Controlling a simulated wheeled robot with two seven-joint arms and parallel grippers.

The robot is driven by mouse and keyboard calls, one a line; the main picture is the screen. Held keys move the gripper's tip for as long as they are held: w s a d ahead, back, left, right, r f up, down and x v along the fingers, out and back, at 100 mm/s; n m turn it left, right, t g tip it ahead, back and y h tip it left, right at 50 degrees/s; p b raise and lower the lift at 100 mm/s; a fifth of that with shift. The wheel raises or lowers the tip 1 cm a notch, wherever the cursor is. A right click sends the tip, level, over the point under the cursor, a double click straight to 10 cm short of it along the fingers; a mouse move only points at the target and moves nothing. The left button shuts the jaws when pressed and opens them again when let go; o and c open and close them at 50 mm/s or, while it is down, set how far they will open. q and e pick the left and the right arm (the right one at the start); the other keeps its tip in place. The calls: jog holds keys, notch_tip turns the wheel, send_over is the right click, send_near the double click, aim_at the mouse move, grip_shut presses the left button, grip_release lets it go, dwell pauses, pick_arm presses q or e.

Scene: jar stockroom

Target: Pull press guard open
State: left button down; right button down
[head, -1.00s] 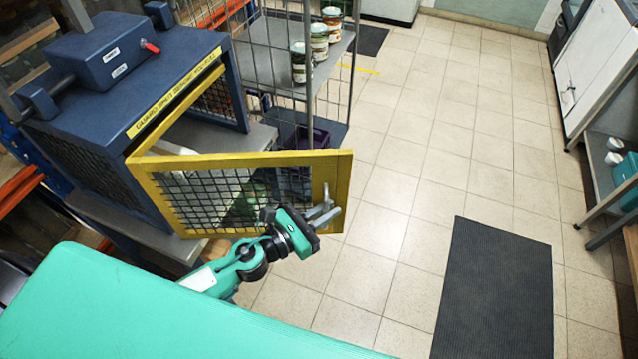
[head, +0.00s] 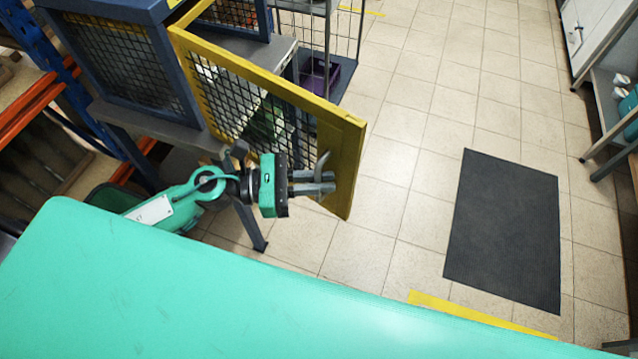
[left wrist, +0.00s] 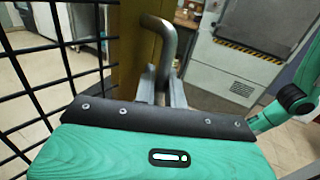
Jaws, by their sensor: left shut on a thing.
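The press guard (head: 342,160) is a yellow-framed door with black wire mesh, hinged on the blue press (head: 125,65). It stands swung out from the press, and its free edge is toward the middle of the head view. My left gripper (head: 318,184) is shut on the guard's grey handle (head: 322,163) near that free edge. In the left wrist view, the curved metal handle (left wrist: 161,42) rises from between the fingers (left wrist: 163,92) beside the yellow frame (left wrist: 130,55). My right gripper is not in view.
A wire cage trolley (head: 340,35) with a purple crate (head: 318,76) stands behind the guard. A dark mat (head: 505,230) lies on the tiled floor to the right. A shelf unit (head: 608,110) stands at the far right. The floor between is clear.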

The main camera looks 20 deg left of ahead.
pick_arm(q)
jog(key=shift+s+a, duration=0.2)
jog(key=shift+s, duration=0.15)
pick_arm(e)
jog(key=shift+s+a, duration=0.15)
pick_arm(q)
jog(key=c, duration=1.8)
grip_release()
jog(key=shift+c, duration=0.2)
